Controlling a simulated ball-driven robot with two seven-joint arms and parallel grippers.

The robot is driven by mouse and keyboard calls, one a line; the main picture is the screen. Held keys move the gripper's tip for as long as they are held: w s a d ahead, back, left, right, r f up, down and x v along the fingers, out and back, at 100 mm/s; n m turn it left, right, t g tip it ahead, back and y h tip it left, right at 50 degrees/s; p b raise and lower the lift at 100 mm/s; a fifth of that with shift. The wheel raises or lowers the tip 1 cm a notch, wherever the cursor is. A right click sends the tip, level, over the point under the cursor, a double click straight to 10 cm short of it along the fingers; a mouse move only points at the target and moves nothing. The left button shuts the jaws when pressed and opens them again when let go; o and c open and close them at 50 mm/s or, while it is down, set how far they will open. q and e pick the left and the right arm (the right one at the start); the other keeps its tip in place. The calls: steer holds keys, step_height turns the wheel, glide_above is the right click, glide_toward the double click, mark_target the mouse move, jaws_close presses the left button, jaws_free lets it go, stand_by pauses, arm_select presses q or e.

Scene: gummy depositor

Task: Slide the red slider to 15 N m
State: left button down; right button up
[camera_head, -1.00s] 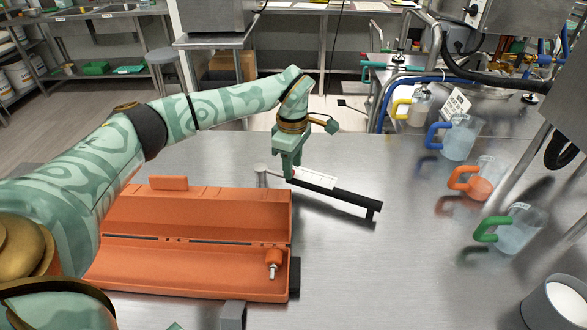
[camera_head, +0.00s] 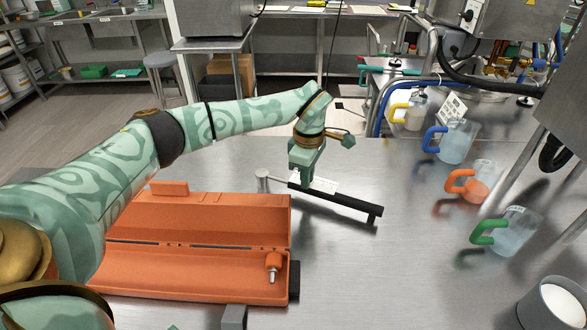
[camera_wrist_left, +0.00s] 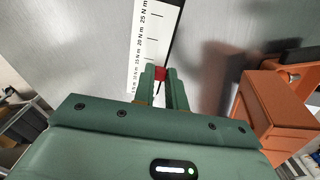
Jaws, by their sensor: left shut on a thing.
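The torque wrench (camera_head: 342,202) is a black bar on the steel table, with a silver head at its left end. A white scale plate (camera_head: 326,186) lies along its far side, and the scale (camera_wrist_left: 149,40) also shows in the left wrist view with N m labels up to 25. The red slider (camera_wrist_left: 160,73) sits between my left fingertips, beside the lower labels, around 10 to 15 N m; its exact mark is hard to read. My left gripper (camera_head: 302,182) is shut on the slider, and in the left wrist view its fingers (camera_wrist_left: 160,80) flank it. My right gripper is not in view.
An open orange case (camera_head: 200,285) with an orange-handled tool (camera_head: 273,266) stands nearer and left of the wrench. Several jugs with coloured handles, such as the green-handled one (camera_head: 515,235), stand at the right. The table between is clear.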

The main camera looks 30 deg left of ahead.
arm_select(q)
steer(key=shift+w+d, duration=0.1)
steer(key=shift+d, duration=0.15)
steer(key=c, duration=1.4)
jaws_free()
step_height(320, 180, up, 16)
steer(key=p, duration=0.3)
steer(key=shift+r, duration=0.15)
steer(key=shift+c, duration=0.2)
